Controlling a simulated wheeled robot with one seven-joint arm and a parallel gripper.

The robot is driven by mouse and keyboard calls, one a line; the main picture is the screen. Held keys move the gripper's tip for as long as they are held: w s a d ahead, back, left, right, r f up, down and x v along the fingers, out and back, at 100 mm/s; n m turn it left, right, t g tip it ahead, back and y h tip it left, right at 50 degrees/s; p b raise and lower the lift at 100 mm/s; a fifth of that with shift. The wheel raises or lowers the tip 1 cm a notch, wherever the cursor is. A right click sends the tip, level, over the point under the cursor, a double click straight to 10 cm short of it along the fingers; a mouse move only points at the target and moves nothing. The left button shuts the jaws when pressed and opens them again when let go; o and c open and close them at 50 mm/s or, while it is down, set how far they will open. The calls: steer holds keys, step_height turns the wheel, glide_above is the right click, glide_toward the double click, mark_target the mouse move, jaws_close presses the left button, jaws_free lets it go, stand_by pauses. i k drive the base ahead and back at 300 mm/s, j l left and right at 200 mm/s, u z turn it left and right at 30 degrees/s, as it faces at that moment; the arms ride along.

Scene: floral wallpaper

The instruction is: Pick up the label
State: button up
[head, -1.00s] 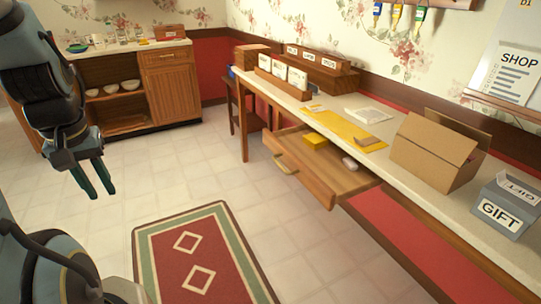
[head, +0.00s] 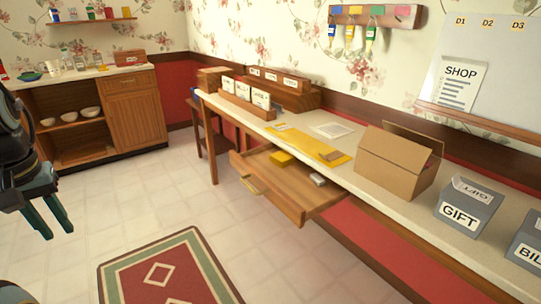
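No single thing is plainly marked as the label. A white slip reading GIFT (head: 478,189) lies on the slanted top of the grey GIFT box (head: 468,218) at the right of the counter. A small brown tag-like piece (head: 332,156) lies on the yellow strip (head: 305,142) on the counter; its nature is too small to tell. My gripper (head: 57,234) is at the left edge over the floor, far from the counter, pointing down. Its two dark green fingers are apart with nothing between them.
An open drawer (head: 290,190) with a yellow block (head: 281,158) and a small pale object (head: 318,179) juts out below the counter. An open cardboard box (head: 395,170) stands on the counter. A red rug (head: 165,275) lies on clear floor.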

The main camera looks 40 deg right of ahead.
mark_target(285, 127)
steer(key=z, duration=0.35)
steer(key=i+l+z, duration=0.1)
steer(key=i+z, duration=0.65)
steer(key=i+j, duration=0.1)
steer(key=i, duration=0.3)
steer(key=i+j+z, duration=0.15)
steer(key=i, duration=0.3)
steer(key=i+j, duration=0.15)
steer(key=i, duration=0.25)
steer(key=i+j+z, duration=0.15)
steer(key=i, duration=0.25)
